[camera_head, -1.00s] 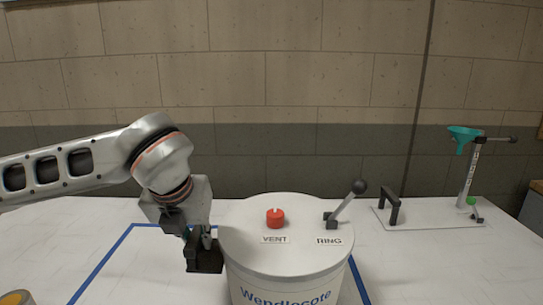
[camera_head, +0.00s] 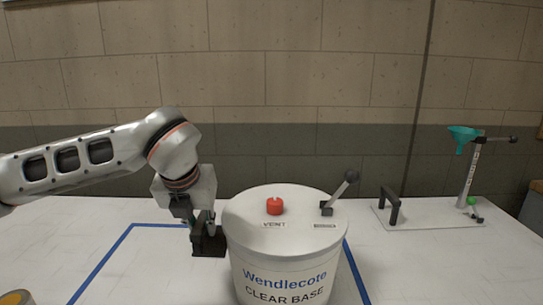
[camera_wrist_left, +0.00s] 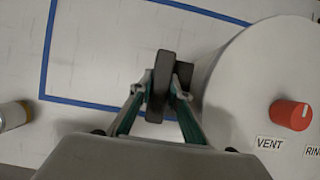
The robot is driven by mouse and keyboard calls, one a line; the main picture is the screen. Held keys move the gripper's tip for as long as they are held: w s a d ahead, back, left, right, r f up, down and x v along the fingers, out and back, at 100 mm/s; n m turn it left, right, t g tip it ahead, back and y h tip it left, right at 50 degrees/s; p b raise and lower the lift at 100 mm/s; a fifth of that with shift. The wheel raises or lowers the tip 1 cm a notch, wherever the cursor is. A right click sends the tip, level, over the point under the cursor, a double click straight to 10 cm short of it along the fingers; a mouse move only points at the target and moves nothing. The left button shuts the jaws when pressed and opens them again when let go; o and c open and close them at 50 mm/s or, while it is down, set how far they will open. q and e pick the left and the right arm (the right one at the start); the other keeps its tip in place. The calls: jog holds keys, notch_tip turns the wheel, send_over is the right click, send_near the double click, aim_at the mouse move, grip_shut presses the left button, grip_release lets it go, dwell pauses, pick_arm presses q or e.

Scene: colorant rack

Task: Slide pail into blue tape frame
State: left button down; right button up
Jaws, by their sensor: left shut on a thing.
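The white pail (camera_head: 290,262) stands upright at the front middle of the table, with a red vent cap (camera_head: 275,206) and a ring lever (camera_head: 341,194) on its lid. The blue tape frame (camera_head: 101,263) lies on the table; its left side is clear of the pail, which hides part of the frame. I cannot tell whether the pail's base is fully inside. My left gripper (camera_head: 207,226) is at the pail's left side, shut on a dark handle (camera_wrist_left: 160,84), which shows between its fingers in the left wrist view. My right gripper is not in view.
A stand with a teal funnel (camera_head: 464,134) and a plate (camera_head: 421,214) with a black handle (camera_head: 390,205) are at the back right. A can (camera_head: 17,298) sits at the front left corner.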

pick_arm(q)
jog(key=shift+w, duration=0.15)
jog(key=w, duration=0.7)
dwell(1.1)
jog(key=c, duration=1.8)
grip_release()
jog(key=shift+c, duration=0.2)
